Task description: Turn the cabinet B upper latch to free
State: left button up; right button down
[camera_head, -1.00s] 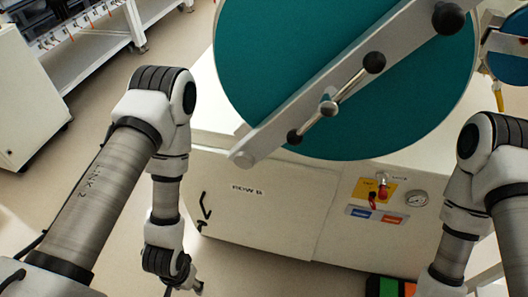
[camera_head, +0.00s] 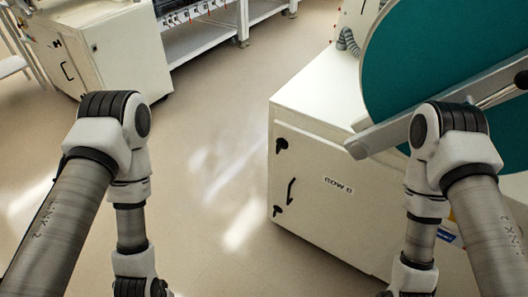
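Cabinet B (camera_head: 325,215) is a white cabinet right of centre in the head view, with a label reading about "ROW B" on its front. Its upper latch (camera_head: 281,145) is a small black knob near the top left of the door. Its exact turn is too small to read. A black handle (camera_head: 291,190) and a lower black latch (camera_head: 277,211) sit below it. My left arm stands left of the cabinet and my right arm in front of its right part. Both grippers are below the picture's lower edge, and neither touches the upper latch.
A large teal round door (camera_head: 430,60) with a grey bar (camera_head: 400,130) is above the cabinet's right side. Another white cabinet (camera_head: 110,55) and a shelved bench (camera_head: 215,60) stand at the back left. Clear floor (camera_head: 215,170) lies between.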

aim_at(282, 143)
jog(key=i+j+z, duration=0.35)
jog(key=j, duration=0.65)
jog(key=j+z, duration=0.35)
jog(key=j, duration=0.65)
jog(key=j+z, duration=0.35)
jog(key=j, duration=0.7)
